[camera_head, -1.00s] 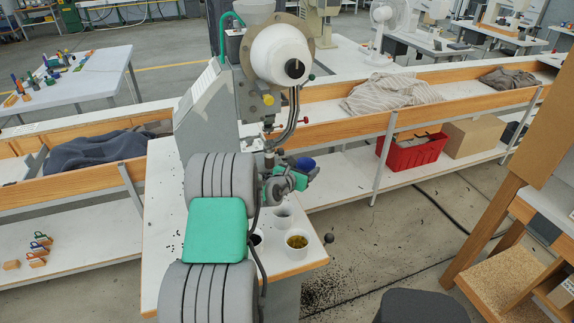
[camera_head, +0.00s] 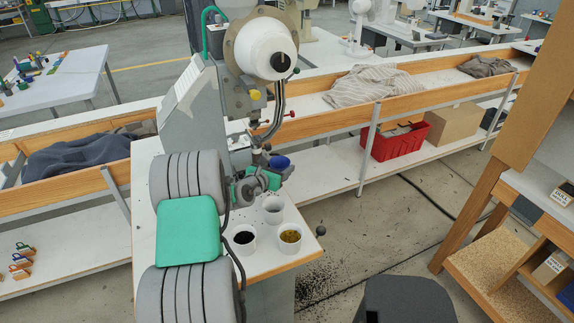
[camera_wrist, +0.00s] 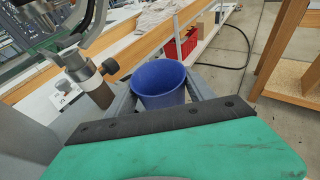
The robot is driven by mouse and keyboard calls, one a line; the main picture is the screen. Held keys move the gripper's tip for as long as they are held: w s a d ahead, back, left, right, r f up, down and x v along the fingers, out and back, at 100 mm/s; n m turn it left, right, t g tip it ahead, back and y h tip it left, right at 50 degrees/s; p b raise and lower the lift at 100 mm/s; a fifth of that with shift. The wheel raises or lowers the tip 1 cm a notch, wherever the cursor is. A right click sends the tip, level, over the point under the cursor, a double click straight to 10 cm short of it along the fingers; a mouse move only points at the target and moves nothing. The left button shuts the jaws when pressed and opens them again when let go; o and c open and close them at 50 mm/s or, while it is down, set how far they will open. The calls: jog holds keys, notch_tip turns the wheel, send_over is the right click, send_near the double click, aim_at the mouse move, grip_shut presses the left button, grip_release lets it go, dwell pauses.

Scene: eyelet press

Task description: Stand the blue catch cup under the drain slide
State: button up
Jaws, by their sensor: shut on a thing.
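The blue catch cup shows in the wrist view (camera_wrist: 160,84), upright between the fingers of my gripper (camera_wrist: 158,100), its mouth open toward the camera. In the head view the blue cup (camera_head: 280,163) is mostly hidden behind my gripper (camera_head: 272,175), with only its upper part showing. My gripper is shut on the cup beside the eyelet press (camera_head: 262,50). A slanted metal tube of the press (camera_head: 279,105) comes down close to the cup. In the wrist view a brownish-tipped metal piece (camera_wrist: 95,88) hangs left of the cup, apart from it. I cannot tell which part is the drain slide.
On the press table stand a white cup with dark bits (camera_head: 244,238), one with yellowish bits (camera_head: 290,237) and a pale cup (camera_head: 273,207). A black knob (camera_head: 320,230) sticks out at the table's right edge. A long wooden-sided bench (camera_head: 430,83) runs behind.

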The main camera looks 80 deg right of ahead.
jog(key=w+a, duration=0.1)
jog(key=w, duration=0.1)
jog(key=w+a+f, duration=0.1)
jog(key=w+a, duration=0.1)
jog(key=w, duration=0.1)
jog(key=w+a+b, duration=0.1)
jog(key=w, duration=0.1)
jog(key=shift+w+a+f, duration=0.2)
jog(key=shift+w+a, duration=0.05)
jog(key=shift+w, duration=0.15)
jog(key=shift+f+b, duration=0.5)
jog(key=shift+f, duration=0.1)
jog(key=shift+f+b, duration=0.4)
jog(key=shift+f, duration=0.35)
jog(key=o, duration=1.4)
notch_tip(320, 180, up, 8)
jog(key=p, duration=0.7)
jog(key=shift+s, duration=0.15)
